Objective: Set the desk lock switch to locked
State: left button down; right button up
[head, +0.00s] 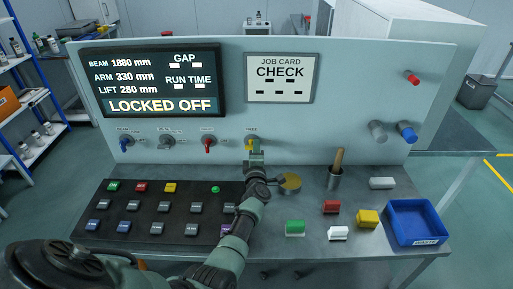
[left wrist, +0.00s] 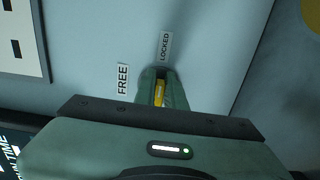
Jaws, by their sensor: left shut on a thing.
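The desk lock switch has a yellow handle (left wrist: 160,92) and sits low on the grey upright panel (head: 350,110). In the head view, a bit of its yellow (head: 249,145) shows below the FREE label (head: 251,129). My left gripper (head: 255,149) is at the switch, shut on the handle, with its fingers (left wrist: 161,88) on either side. In the left wrist view, the handle lies in line with the LOCKED label (left wrist: 165,47), and the FREE label (left wrist: 122,79) is off to its side. The display (head: 160,80) reads LOCKED OFF. My right gripper is not in view.
More knobs, one red (head: 208,142), line the panel to the left. A dark button board (head: 130,222) lies below, partly under my left arm.

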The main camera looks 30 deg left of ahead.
pick_arm(q)
jog(key=shift+f, duration=0.15)
jog(key=c, duration=1.5)
grip_release()
jog(key=p+v, duration=0.4)
jog(key=v, duration=0.4)
jog(key=shift+a, duration=0.1)
